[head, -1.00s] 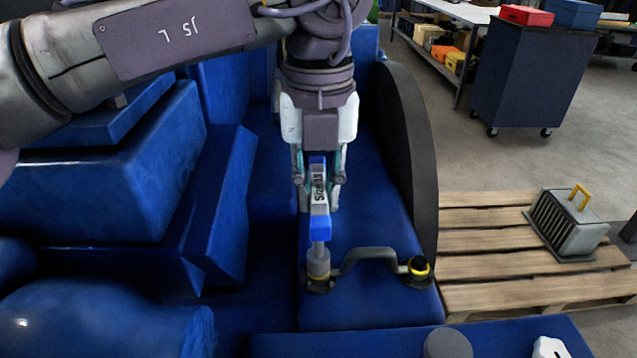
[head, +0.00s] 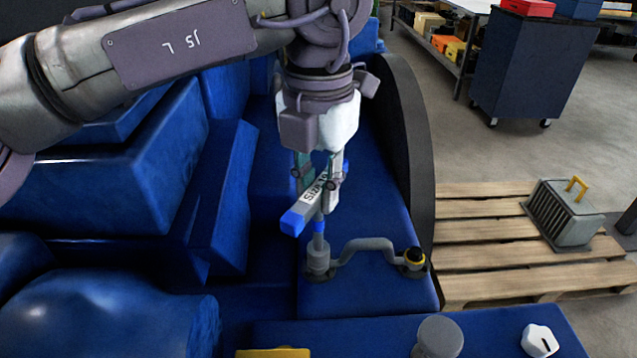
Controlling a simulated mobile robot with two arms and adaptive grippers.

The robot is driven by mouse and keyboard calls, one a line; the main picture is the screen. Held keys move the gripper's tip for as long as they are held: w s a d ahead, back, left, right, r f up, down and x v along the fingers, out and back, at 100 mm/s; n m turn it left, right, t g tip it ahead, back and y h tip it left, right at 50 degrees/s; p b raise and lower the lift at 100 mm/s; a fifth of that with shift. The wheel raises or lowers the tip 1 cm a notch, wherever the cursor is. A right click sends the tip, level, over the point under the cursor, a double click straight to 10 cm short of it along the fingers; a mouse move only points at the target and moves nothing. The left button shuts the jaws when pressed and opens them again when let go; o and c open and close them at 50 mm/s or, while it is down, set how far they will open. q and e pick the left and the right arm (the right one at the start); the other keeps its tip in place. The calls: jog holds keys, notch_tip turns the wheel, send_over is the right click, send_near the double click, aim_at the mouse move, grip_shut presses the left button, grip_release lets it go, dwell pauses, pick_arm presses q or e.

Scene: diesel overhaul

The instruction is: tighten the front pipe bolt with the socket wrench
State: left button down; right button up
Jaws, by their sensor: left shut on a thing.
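My left gripper (head: 318,178) is shut on the socket wrench (head: 299,217), a grey tool with blue ends and a "Size" label. The wrench's shaft points down, and its grey socket (head: 318,257) sits over the near left end of the pipe (head: 362,247). The bolt under the socket is hidden. The grey bent pipe lies on the blue engine block (head: 365,293). My right gripper is not in view.
A dark curved guard (head: 408,150) stands right of the gripper. Blue engine bodies (head: 95,200) crowd the left. A wooden pallet (head: 490,270) with a grey finned box (head: 565,212) lies right. A grey knob (head: 438,337) and white piece (head: 539,340) sit at the front.

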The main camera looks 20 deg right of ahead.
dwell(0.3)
pick_arm(q)
jog(key=shift+w+d+r+p, duration=0.1)
jog(key=shift+w+r+p, duration=0.1)
jog(key=shift+r+p, duration=0.4)
jog(key=shift+w+d+r+p, duration=0.1)
jog(key=shift+w+r+p, duration=0.1)
jog(key=shift+r+p, duration=0.4)
jog(key=shift+s+a+r, duration=0.1)
jog(key=shift+r, duration=0.45)
notch_tip(320, 180, up, 6)
jog(key=p, duration=0.4)
jog(key=shift+p, duration=0.4)
